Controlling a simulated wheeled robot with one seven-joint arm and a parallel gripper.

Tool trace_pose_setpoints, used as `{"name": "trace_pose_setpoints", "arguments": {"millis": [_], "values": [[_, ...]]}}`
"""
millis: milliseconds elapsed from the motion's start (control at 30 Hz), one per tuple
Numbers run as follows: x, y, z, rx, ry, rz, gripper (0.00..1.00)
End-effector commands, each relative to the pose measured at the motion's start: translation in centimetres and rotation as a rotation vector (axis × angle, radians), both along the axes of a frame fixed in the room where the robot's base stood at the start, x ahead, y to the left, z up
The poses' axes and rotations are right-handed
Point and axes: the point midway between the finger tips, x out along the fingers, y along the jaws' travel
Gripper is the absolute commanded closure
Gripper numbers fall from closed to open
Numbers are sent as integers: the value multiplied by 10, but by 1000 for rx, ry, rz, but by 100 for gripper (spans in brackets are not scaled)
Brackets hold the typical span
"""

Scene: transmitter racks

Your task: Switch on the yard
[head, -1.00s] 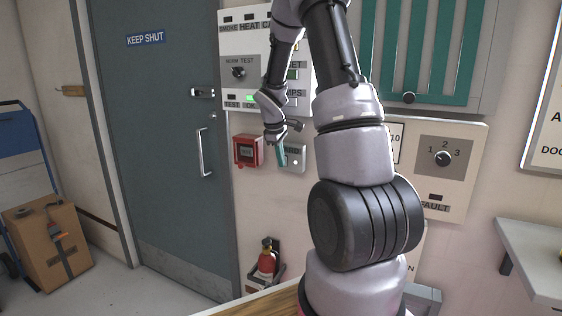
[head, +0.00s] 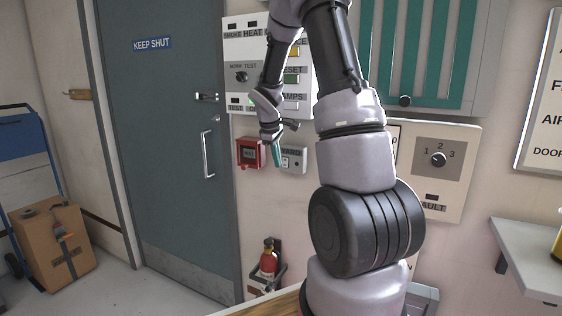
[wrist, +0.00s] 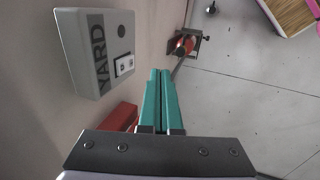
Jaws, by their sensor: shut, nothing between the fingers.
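The yard switch (head: 293,158) is a small grey wall box labelled YARD, beside the red call point box. In the wrist view the yard switch (wrist: 92,52) shows its label, a white rocker and a small round dark spot. My gripper (head: 278,166) has teal fingers and is in front of the wall at the left side of the yard box, partly covering its label in the head view. In the wrist view the fingers of my gripper (wrist: 159,75) are together and empty, to the right of the box and apart from it. The rocker's position is too small to tell.
A red call point (head: 250,153) is left of the yard box. A panel with alarm labels (head: 240,48) is above. A fire extinguisher (head: 268,258) hangs below. A grey door (head: 165,150) is at left, and a grey shelf (head: 535,255) at right.

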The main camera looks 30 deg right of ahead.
Motion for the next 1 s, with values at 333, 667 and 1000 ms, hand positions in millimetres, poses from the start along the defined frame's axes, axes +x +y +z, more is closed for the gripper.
{"name": "trace_pose_setpoints", "arguments": {"millis": [333, 667, 1000], "values": [[-12, 15, 59, 0, -6, -1, 100], [-19, 25, 93, 0, -2, -1, 100], [-20, 25, 94, 0, 0, 0, 100]]}}
